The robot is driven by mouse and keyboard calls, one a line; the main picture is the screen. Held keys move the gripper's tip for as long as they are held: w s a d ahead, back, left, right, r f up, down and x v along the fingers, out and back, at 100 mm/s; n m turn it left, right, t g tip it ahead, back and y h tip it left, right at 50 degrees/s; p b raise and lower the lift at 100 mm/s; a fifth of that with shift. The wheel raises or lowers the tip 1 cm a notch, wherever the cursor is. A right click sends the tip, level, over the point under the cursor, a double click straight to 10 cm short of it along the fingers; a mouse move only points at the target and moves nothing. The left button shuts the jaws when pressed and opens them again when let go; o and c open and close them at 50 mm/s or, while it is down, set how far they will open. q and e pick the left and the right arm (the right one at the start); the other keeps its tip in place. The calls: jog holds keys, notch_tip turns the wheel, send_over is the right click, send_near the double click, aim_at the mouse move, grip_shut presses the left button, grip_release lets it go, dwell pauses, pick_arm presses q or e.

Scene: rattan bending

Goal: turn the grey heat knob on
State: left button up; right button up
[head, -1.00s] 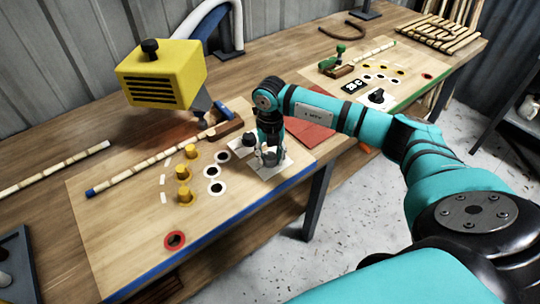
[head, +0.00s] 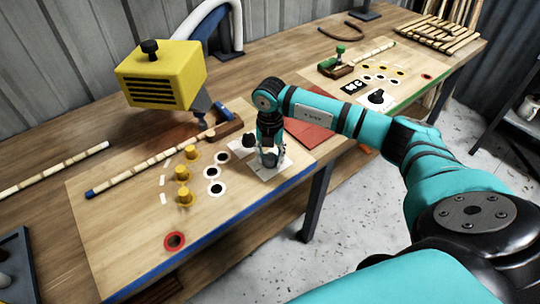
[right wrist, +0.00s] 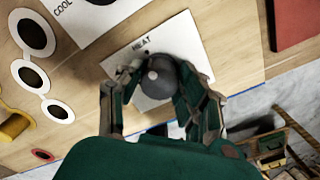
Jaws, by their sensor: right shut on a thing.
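The grey heat knob (right wrist: 158,78) sits on a white plate (right wrist: 184,36) marked HEAT in the right wrist view. My right gripper (right wrist: 150,88) has its fingers on either side of the knob and is shut on it. In the head view my right gripper (head: 268,158) points down over the same white plate (head: 284,166), near the board's blue front edge, and mostly hides the knob. My left gripper is not in view.
A black knob (head: 248,141) stands just left of my gripper, by a plate marked COOL (right wrist: 75,8). Yellow pegs (head: 183,173) and white-ringed holes (head: 212,171) lie further left. A yellow heater (head: 162,75) hangs behind a rattan pole (head: 145,164).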

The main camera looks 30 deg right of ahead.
aim_at(270, 156)
jog(key=shift+w, duration=0.1)
jog(key=o, duration=1.1)
jog(key=shift+o, duration=0.2)
jog(key=shift+r, duration=0.1)
notch_tip(270, 156, up, 12)
